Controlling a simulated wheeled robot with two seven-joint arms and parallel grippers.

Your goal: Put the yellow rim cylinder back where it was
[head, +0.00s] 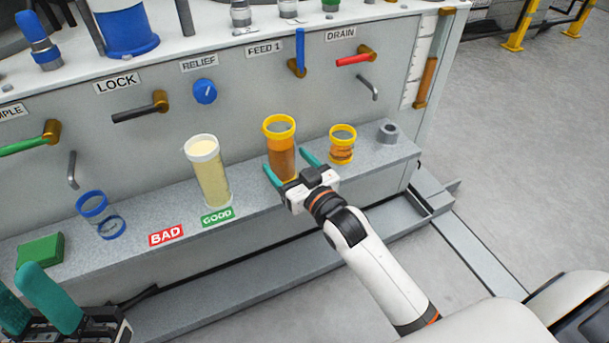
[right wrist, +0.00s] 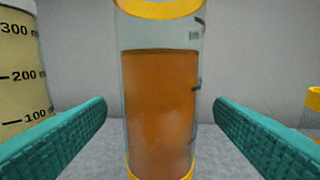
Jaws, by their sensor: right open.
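The yellow rim cylinder (head: 281,158) is a clear cylinder with a yellow rim and orange-brown liquid. It stands upright on the grey ledge in the head view. My right gripper (head: 291,166) is open, with one teal finger on each side of the cylinder. In the right wrist view the cylinder (right wrist: 161,105) stands between the fingers, with a gap on both sides. My left gripper (head: 35,300) is at the lower left of the head view, with two teal fingers apart and nothing seen between them.
On the ledge (head: 145,205) stand a white-rimmed cylinder (head: 211,178) behind the GOOD label (head: 217,216), a short yellow-rimmed jar (head: 342,149), a grey ring (head: 388,133), a blue-rimmed clear container (head: 97,210) and a green block (head: 40,250). The BAD label (head: 166,235) has bare ledge behind it.

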